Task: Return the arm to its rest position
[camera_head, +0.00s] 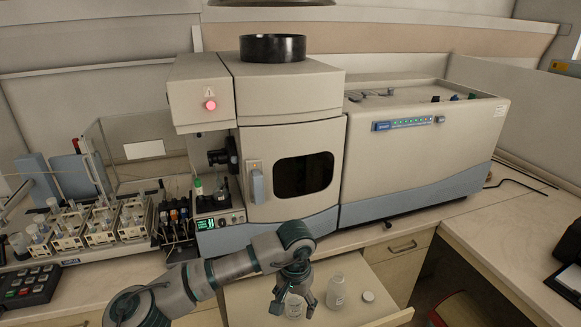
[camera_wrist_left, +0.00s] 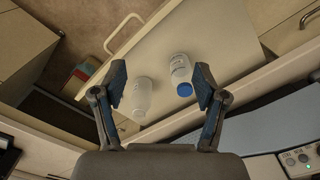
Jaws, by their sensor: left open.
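My left arm reaches in from the lower left in the head view. Its gripper (camera_head: 290,300) hangs over the pulled-out drawer or shelf (camera_head: 250,300) in front of the spectrometer (camera_head: 290,110). In the left wrist view the two fingers (camera_wrist_left: 161,80) are spread apart, with nothing held between them. Beyond them are a translucent white bottle (camera_wrist_left: 141,97) and a labelled bottle with a blue cap (camera_wrist_left: 181,72). In the head view one bottle (camera_head: 336,291) is right of the gripper and another (camera_head: 296,306) is partly hidden by it. My right gripper is not in view.
A loose white lid (camera_head: 368,296) lies right of the bottles. The autosampler racks (camera_head: 100,222) and a keypad (camera_head: 32,284) stand on the bench at left. A closed drawer (camera_head: 402,262) is at right.

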